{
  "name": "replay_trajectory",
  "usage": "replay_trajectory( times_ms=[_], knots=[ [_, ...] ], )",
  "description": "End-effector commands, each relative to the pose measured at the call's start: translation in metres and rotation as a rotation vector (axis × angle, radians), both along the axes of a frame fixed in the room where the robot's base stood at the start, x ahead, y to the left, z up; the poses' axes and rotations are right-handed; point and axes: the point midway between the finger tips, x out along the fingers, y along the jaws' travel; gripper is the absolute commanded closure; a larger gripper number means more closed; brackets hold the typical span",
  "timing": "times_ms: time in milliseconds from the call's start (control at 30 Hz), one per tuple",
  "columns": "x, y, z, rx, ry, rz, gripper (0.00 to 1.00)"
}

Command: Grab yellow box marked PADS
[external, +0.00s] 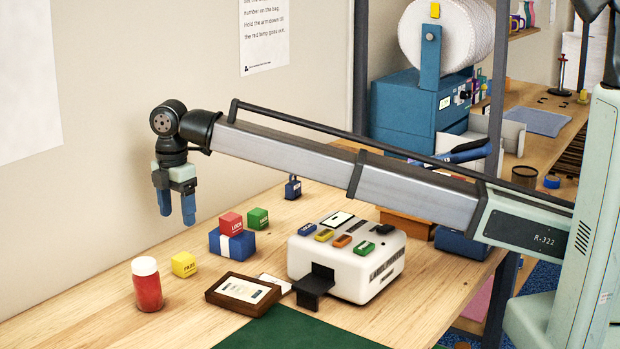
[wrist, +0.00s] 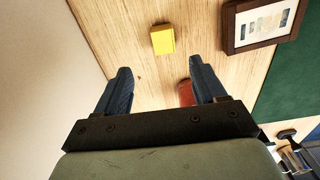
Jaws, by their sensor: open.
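The small yellow box (external: 184,264) stands on the wooden bench top, with dark lettering on its front that is hard to read. In the wrist view the yellow box (wrist: 163,39) lies beyond the fingertips, roughly centred between them. My gripper (external: 177,208) is in the air above the bench, its blue fingers pointing down. It is up and slightly to the left of the yellow box in the external view. In the wrist view my gripper (wrist: 161,74) has its fingers spread, with nothing between them.
A red jar with a white lid (external: 147,284) stands left of the yellow box. A blue box (external: 232,243) carries a red box (external: 231,223); a green box (external: 258,218) is behind. A brown framed panel (external: 241,292) lies right. A white machine (external: 345,262) stands farther right.

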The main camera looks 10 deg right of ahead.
Motion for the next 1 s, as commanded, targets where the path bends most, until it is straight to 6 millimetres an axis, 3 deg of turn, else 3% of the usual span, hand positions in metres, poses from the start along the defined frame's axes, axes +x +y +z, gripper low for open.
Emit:
replay_trajectory(
  times_ms=[300,667,1000],
  knots=[
    [-0.001,-0.001,-0.054,-0.002,0.002,0.000,0.30],
    [-0.003,-0.001,-0.079,-0.001,0.002,0.000,0.30],
    [-0.006,-0.003,-0.118,0.000,0.001,0.000,0.30]
  ],
)
